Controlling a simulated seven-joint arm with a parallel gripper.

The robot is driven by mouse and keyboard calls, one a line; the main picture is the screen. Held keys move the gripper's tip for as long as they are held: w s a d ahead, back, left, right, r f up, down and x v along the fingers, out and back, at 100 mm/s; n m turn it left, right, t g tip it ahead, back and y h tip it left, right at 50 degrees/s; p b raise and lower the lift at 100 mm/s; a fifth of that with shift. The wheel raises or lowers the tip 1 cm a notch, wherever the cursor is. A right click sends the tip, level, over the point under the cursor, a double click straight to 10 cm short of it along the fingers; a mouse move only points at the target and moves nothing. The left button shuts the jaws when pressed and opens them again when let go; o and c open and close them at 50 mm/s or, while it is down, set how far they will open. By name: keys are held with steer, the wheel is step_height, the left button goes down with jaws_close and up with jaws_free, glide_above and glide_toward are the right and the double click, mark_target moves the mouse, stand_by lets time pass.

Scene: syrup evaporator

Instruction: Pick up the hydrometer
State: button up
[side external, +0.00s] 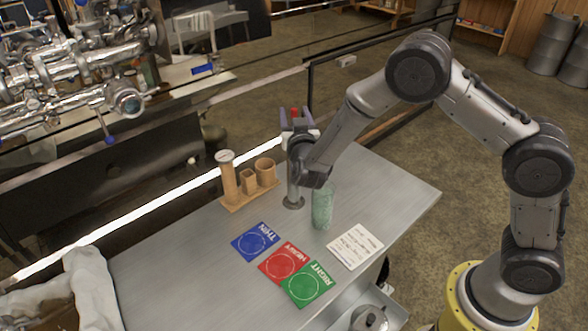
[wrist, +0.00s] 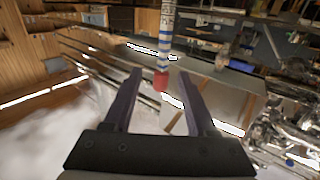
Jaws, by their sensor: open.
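The hydrometer is a slim stem with white and blue bands and a red tip (wrist: 163,60). In the wrist view it lies between the fingertips, with the red tip reaching in between them. In the side view the red tip (side external: 294,112) shows between my gripper's fingers, and the rest is hidden by the gripper. My gripper (side external: 297,118) is open around the upper end; clear gaps to both fingers show in the wrist view (wrist: 158,77). A metal cylinder (side external: 293,192) on a round base stands below, partly hidden by my gripper.
A wooden rack (side external: 242,201) with several holders stands left. A greenish glass cylinder (side external: 322,210) stands close right. Blue (side external: 255,241), red (side external: 284,262) and green (side external: 314,284) cards and a white text card (side external: 355,246) lie in front. The table's right end (side external: 408,193) is clear.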

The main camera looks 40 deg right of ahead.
steer(key=x, duration=0.4)
steer(key=shift+f, duration=0.1)
jaws_close()
step_height(320, 180, up, 17)
steer(key=shift+f, duration=0.15)
stand_by(1.0)
steer(key=shift+s, duration=0.1)
stand_by(0.7)
